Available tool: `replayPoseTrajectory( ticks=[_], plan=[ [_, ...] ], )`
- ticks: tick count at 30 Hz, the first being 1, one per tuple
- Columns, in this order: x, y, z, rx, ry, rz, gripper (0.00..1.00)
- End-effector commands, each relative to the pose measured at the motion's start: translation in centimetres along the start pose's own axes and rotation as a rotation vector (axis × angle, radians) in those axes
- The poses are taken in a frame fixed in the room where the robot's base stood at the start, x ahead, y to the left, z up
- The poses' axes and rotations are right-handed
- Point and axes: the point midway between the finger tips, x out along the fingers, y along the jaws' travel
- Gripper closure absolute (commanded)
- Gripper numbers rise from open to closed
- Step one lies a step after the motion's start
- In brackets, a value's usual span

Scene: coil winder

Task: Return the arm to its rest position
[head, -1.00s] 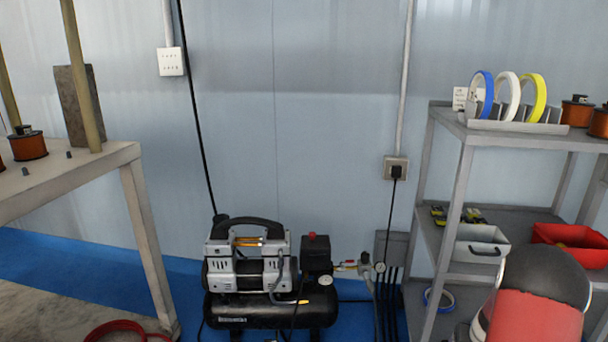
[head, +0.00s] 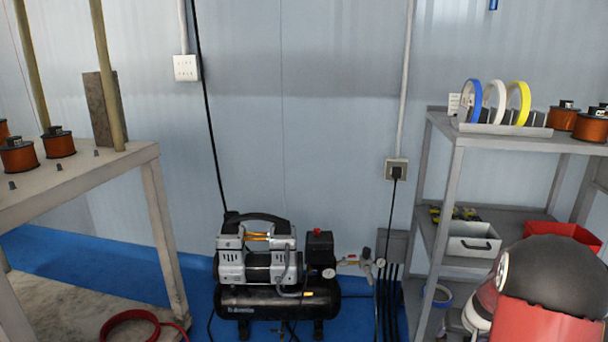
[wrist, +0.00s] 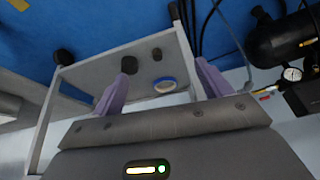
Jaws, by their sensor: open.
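My gripper (wrist: 162,90) shows in the wrist view with its two purple fingers spread wide and nothing between them. Beyond the fingers is the grey shelf unit, with a blue-and-white tape roll (wrist: 165,85) on a board, clearly apart from the fingers. In the head view my gripper is out of sight. A red and black part of my arm (head: 548,290) fills the lower right corner and hides part of the shelf unit (head: 500,140).
An air compressor (head: 270,270) stands on the blue floor in the middle. A workbench (head: 90,185) with wire spools (head: 58,143) is on the left. A white bin (head: 470,246) and a red bin (head: 560,232) sit on the middle shelf. A red hose (head: 130,318) lies low at left.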

Motion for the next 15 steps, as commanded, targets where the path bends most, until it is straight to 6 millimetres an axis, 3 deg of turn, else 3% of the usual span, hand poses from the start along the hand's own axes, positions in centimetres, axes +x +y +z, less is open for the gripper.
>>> replayPoseTrajectory(
  ticks=[8,11,15],
  plan=[
    [-11.1,-7.6,-0.6,-0.081,0.028,-0.062,0.23],
    [-16.7,-11.2,0.6,-0.123,0.034,-0.089,0.23],
    [-24.0,-15.2,3.8,-0.181,0.037,-0.114,0.23]
  ],
)
